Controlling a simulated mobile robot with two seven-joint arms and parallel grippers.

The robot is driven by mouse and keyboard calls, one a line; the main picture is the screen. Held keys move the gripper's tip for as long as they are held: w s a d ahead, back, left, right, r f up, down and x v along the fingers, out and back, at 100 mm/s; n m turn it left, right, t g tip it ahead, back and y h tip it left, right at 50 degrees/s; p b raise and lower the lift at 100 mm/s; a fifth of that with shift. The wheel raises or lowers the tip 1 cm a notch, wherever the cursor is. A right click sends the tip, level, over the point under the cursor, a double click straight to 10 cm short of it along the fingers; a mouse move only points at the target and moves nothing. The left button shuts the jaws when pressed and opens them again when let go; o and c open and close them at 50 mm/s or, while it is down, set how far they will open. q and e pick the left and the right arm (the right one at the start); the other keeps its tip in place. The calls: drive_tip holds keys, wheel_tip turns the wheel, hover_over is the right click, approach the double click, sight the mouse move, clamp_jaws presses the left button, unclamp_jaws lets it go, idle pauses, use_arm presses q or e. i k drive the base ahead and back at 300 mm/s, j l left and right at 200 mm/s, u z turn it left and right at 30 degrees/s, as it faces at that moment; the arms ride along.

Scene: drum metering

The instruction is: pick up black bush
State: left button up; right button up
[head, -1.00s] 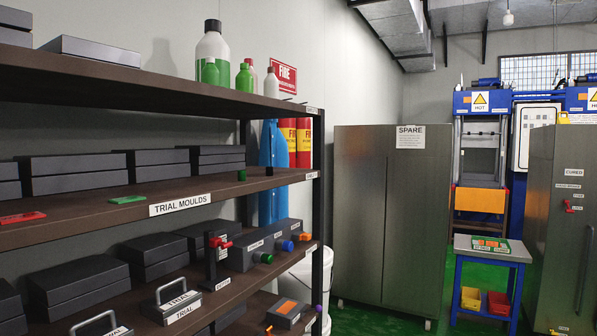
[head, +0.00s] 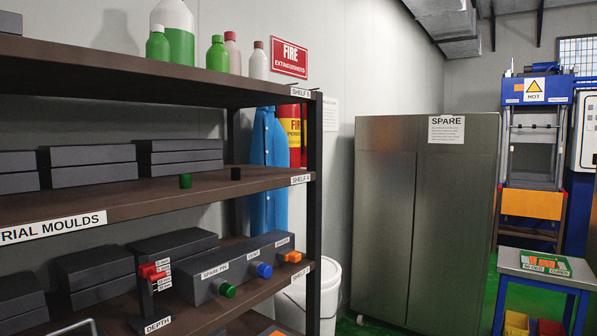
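The black bush (head: 236,173) is a small dark cylinder standing upright on the middle shelf (head: 262,184), near its right end. A similar green bush (head: 185,181) stands on the same shelf a little to its left, apart from it. Neither of my grippers shows in the head view, so their state is not visible.
Dark mould blocks (head: 93,165) sit left on the middle shelf. The upper shelf (head: 262,92) with bottles (head: 217,54) lies above, a labelled dark block (head: 240,268) with coloured knobs below. A shelf post (head: 314,150) stands right of the bushes. A SPARE cabinet (head: 425,220) stands beyond.

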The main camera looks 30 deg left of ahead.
sight(236, 172)
drive_tip(key=i+l+u, duration=0.15)
drive_tip(key=i, duration=0.5)
drive_tip(key=i+l+u, duration=0.1)
drive_tip(key=i, duration=0.5)
drive_tip(key=i+l+u, duration=0.1)
drive_tip(key=i+u, duration=0.15)
drive_tip(key=u, duration=0.15)
drive_tip(key=i+l+u, duration=0.15)
drive_tip(key=u, duration=0.3)
drive_tip(key=i+l+u, duration=0.25)
drive_tip(key=u, duration=0.15)
drive_tip(key=i+l+u, duration=0.15)
drive_tip(key=l+u, duration=0.25)
drive_tip(key=i+l+u, duration=0.1)
drive_tip(key=l+u, duration=0.15)
drive_tip(key=u, duration=0.2)
